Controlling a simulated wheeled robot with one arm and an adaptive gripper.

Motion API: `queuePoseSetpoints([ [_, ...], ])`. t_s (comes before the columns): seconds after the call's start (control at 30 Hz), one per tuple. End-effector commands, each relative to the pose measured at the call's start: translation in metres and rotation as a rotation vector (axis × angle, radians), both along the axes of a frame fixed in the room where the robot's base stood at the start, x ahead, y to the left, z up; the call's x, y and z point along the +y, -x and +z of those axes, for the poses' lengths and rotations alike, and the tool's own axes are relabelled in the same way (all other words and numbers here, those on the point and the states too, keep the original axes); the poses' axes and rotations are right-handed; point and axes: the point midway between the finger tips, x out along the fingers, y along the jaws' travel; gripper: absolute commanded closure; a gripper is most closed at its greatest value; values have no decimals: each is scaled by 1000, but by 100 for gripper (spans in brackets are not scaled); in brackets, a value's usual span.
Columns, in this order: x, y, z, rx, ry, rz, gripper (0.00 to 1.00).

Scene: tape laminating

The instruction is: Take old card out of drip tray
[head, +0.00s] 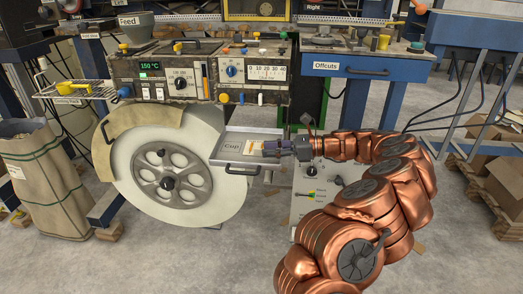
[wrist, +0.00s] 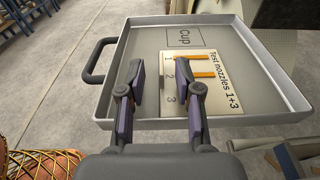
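The drip tray (wrist: 285,78) is a shallow grey metal tray with a side handle; it also shows in the head view (head: 219,161), beside the large wheel. A cream card (wrist: 228,92) lies in it, printed "Test nozzles 1+3" and numbered 1, 2 and 3, with two orange strips near 1 and 2. My gripper (wrist: 166,82) is open over the near side of the tray, its two fingers apart with part of the card showing between them. Whether the fingers touch the card is unclear. In the head view my gripper (head: 270,148) reaches in from the right.
A marked "Cup" area (wrist: 184,37) on the tray floor is empty. The large pale wheel (head: 135,165) stands left of the tray. A control panel (head: 312,192) is below and right. The blue Offcuts bench (head: 345,68) is behind. A paper sack (head: 45,185) stands far left.

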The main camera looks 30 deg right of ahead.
Motion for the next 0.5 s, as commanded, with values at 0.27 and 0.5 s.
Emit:
queuePoseSetpoints([
  [0.27, 24, -23, -6, 0, 1, 2, 66],
  [0.5, 24, -24, -6, 1, 1, 1, 68],
])
